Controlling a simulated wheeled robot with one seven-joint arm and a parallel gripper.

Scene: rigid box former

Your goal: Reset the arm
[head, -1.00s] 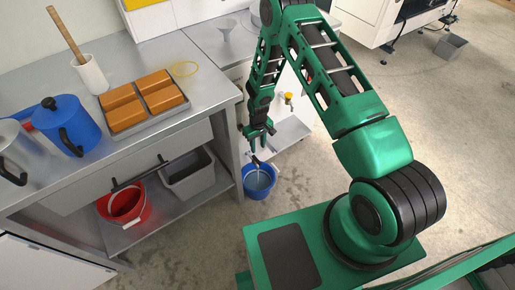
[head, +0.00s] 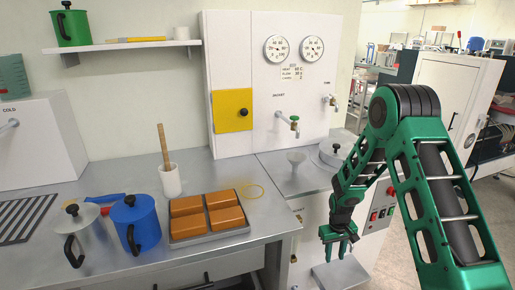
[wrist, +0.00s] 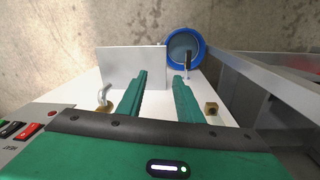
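My green gripper (head: 338,246) hangs pointing down at the lower right of the head view, in front of the white machine and right of the counter's corner. In the wrist view its two green fingers (wrist: 160,95) stand apart with nothing between them, so it is open and empty. Beyond the fingertips the wrist view shows a white shelf plate (wrist: 130,66) and a blue bucket (wrist: 170,42) on the floor. My arm is bent, with its elbow high at the right of the head view.
The metal counter (head: 90,180) holds a blue pot (head: 135,222), a grey pot (head: 88,235), a tray of orange blocks (head: 208,216) and a white crock (head: 170,181). The white machine (head: 285,120) with gauges and taps stands behind. Concrete floor (wrist: 50,40) shows beside the bucket.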

